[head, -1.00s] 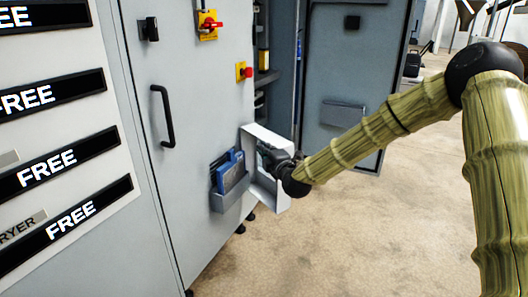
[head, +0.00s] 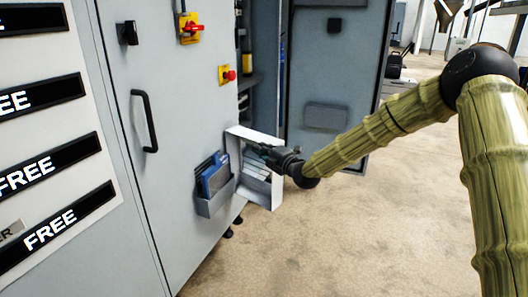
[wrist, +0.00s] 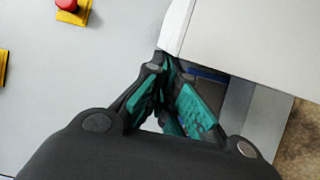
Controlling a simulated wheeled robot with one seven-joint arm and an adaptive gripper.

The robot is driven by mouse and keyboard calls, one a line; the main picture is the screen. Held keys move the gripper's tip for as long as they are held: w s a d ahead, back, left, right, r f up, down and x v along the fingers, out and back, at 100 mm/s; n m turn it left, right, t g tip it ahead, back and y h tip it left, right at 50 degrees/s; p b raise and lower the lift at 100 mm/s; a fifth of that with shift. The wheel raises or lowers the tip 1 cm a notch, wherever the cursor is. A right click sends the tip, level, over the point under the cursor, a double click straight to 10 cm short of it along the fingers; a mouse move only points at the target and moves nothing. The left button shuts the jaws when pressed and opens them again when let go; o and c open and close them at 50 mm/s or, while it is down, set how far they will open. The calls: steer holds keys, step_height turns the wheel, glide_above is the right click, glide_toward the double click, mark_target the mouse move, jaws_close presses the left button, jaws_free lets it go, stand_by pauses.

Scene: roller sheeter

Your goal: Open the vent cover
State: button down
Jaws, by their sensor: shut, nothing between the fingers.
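The vent cover (head: 233,150) is a pale box-like frame on the side of the grey cabinet, right of the blue folders. Its front stands out from the cabinet, and slanted pale slats (head: 258,186) show inside. My gripper (head: 256,149) is at the frame's upper part, its fingers shut with nothing between them. In the wrist view, my green-padded fingertips (wrist: 168,68) come together right beside the lower corner of a white panel edge (wrist: 177,28). I cannot tell whether they touch it.
The grey cabinet (head: 175,95) carries a black handle (head: 147,120), a red switch (head: 191,27) and a red button (head: 229,75). A holder (head: 215,197) with blue folders is left of the vent. A grey door (head: 335,65) stands behind. The floor (head: 350,235) at right is clear.

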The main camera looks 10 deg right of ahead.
mark_target(276, 139)
steer(key=w+d, duration=0.1)
steer(key=w+d+y, duration=0.1)
steer(key=shift+d+r+n, duration=0.1)
steer(key=shift+d+n, duration=0.2)
steer(key=shift+w+d+p, duration=0.75)
steer(key=shift+w+d, duration=1.65)
steer(key=shift+w, duration=0.05)
